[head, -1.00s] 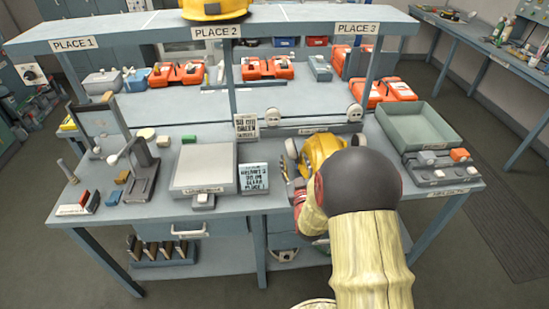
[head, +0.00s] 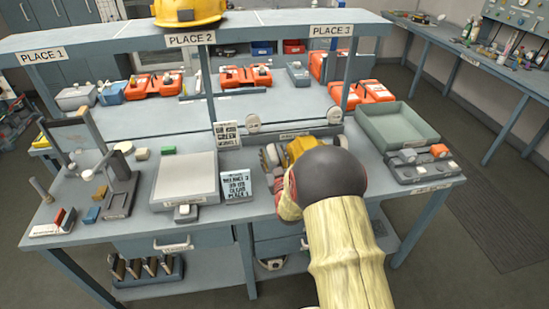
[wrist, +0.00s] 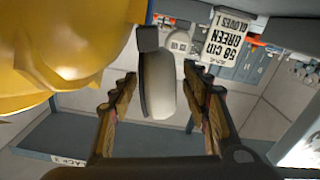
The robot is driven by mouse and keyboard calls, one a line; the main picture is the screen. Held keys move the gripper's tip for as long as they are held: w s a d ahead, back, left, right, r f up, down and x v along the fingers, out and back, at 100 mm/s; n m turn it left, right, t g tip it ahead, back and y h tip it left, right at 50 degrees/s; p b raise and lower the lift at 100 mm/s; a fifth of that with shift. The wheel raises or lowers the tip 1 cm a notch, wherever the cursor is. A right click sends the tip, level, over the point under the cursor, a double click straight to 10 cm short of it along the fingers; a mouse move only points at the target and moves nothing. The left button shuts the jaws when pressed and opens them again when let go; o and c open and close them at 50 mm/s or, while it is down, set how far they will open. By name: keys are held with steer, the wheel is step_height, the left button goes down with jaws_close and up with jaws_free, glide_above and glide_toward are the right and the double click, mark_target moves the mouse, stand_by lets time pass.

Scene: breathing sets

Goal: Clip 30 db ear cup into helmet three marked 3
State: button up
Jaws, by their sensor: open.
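A yellow helmet (head: 301,147) sits on the bench behind my wrist in the head view. It fills the upper left of the wrist view (wrist: 60,50). No number on it is readable. A pale grey ear cup (wrist: 158,85) with a dark edge stands between my gripper's fingers, close beside the helmet, below a dark block (wrist: 147,38). I cannot tell whether it is fastened to the helmet. My gripper (wrist: 161,78) is open, with a finger on each side of the cup and visible gaps. In the head view my wrist hides most of it.
A green-grey tray (head: 398,128) and switch panel (head: 420,163) are to the right. An overhead shelf (head: 120,42) spans the back.

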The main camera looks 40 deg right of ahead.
steer(key=shift+c, duration=1.1)
steer(key=c, duration=1)
jaws_close()
